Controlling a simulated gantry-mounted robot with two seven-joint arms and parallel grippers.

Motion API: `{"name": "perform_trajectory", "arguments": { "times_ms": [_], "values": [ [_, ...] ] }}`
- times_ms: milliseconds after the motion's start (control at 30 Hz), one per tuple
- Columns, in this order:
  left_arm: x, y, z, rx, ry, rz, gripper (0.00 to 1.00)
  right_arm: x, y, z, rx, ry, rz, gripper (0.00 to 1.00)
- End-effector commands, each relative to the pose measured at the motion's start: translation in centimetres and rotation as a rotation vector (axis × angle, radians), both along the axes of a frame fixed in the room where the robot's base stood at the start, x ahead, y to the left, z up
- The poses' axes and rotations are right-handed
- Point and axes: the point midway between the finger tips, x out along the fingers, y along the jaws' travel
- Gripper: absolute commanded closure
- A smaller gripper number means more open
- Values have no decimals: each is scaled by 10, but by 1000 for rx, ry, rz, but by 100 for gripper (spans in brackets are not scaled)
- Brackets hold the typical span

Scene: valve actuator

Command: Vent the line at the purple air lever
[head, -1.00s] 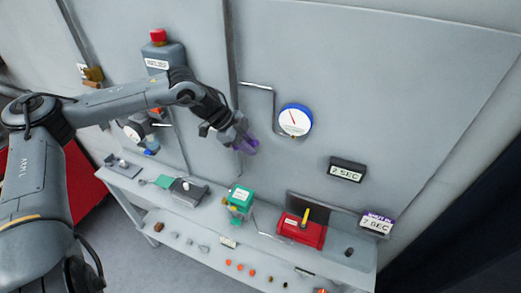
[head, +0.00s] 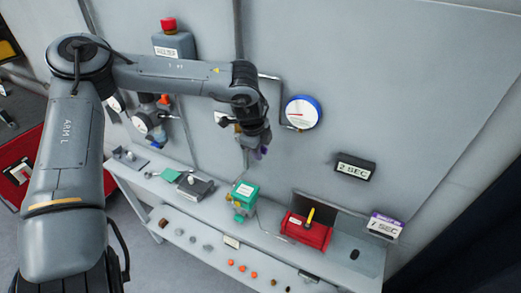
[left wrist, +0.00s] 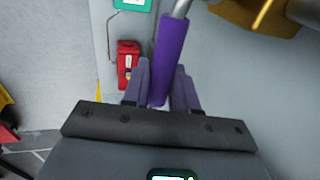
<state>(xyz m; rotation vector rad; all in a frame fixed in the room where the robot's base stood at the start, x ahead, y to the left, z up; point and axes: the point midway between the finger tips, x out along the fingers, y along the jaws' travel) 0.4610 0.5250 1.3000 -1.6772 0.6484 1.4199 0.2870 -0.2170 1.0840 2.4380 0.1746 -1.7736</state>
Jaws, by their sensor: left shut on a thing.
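The purple air lever (left wrist: 170,55) is a purple sleeve on a grey metal rod, running upright between my fingers in the left wrist view. My left gripper (left wrist: 162,98) is shut on its lower part. In the head view, my left gripper (head: 260,148) is at the wall panel, left of and below the round gauge. Only a little of the purple lever (head: 262,153) shows there, as my wrist hides the rest. The blue-rimmed gauge (head: 303,113) has a red needle lying nearly level, pointing left. My right gripper is not in view.
A grey pipe (head: 281,88) runs by the gauge. A bench below carries a green-topped unit (head: 243,195) and a red box with a yellow handle (head: 305,230). A "2 SEC" display (head: 355,169) is on the panel. A grey unit with a red button (head: 169,25) is at upper left.

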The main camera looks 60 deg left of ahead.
Motion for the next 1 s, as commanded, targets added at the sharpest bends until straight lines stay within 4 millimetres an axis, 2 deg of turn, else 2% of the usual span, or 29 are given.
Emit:
{"name": "perform_trajectory", "arguments": {
  "times_ms": [367,400,500,833,1000],
  "values": [
    [-1,2,-3,5,6,2,100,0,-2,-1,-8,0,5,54],
    [-1,2,-3,5,7,2,67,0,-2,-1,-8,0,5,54],
    [-1,1,-3,5,5,2,55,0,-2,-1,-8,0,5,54],
    [-1,1,1,4,3,1,55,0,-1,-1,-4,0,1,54],
    [-4,-2,16,4,0,0,55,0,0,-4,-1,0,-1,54]
  ]
}}
